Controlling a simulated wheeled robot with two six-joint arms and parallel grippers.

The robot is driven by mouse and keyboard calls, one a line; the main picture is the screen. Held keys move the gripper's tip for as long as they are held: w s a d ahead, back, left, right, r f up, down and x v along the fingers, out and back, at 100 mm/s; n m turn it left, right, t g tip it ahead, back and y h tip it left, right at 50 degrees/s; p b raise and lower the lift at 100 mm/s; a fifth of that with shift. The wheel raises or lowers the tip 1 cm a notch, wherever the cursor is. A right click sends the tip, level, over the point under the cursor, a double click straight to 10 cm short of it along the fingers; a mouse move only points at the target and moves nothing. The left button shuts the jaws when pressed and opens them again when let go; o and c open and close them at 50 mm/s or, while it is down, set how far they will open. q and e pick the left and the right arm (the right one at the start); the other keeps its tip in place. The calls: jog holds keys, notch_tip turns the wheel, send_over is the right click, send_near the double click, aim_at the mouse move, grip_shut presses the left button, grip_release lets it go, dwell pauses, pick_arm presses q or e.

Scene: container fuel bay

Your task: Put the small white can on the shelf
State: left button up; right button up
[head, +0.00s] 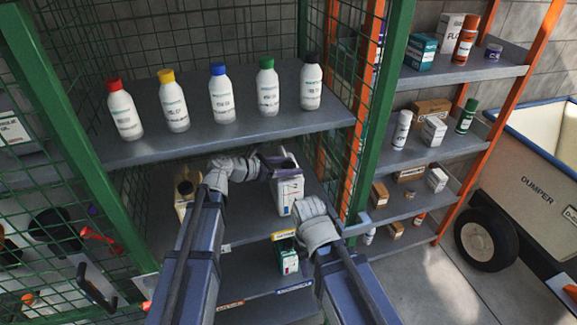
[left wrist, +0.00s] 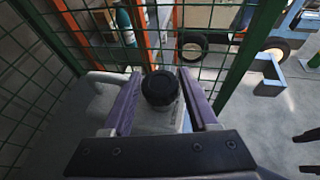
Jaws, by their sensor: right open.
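The small white can (head: 287,192) has a dark top and a purple-and-white label. It is upright inside the cage, below the bottle shelf. Whether its base touches the lower surface is unclear. My left gripper (head: 277,158) is at its top. In the left wrist view the can's black cap (left wrist: 160,88) and pale body sit between my left gripper's purple fingers (left wrist: 160,105), which close in on both sides. My right arm's wrist is lower and to the right in the head view; its jaws are mostly hidden there. The cage shelf (head: 240,138) is above the can.
Several white bottles with coloured caps, including a red-capped one (head: 124,110), line the upper shelf. A yellowish container (head: 185,205) stands left of the can. Green mesh (head: 270,30) and posts enclose the bay. An orange-framed rack (head: 450,155) and a dumper (head: 545,185) are at right.

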pick_arm(q)
jog(key=shift+o, duration=1.3)
jog(key=shift+r, duration=0.2)
jog(key=s+a+r+p, duration=0.1)
jog(key=s+a, duration=0.7)
jog(key=a, duration=0.4)
jog(key=shift+a, duration=0.25)
jog(key=s+d+f+m+g+y, duration=0.4)
jog(key=s+d+f+m+g, duration=0.2)
jog(key=s+d+f+m, duration=0.5)
jog(key=s+a+f+m+g+y, duration=0.1)
jog(key=s+m+y, duration=0.5)
jog(key=m, duration=1.1)
jog(key=a+f+y, duration=0.1)
jog(key=a+y, duration=0.1)
jog(key=shift+a+f+g+y, duration=0.3)
jog(key=shift+y, duration=0.1)
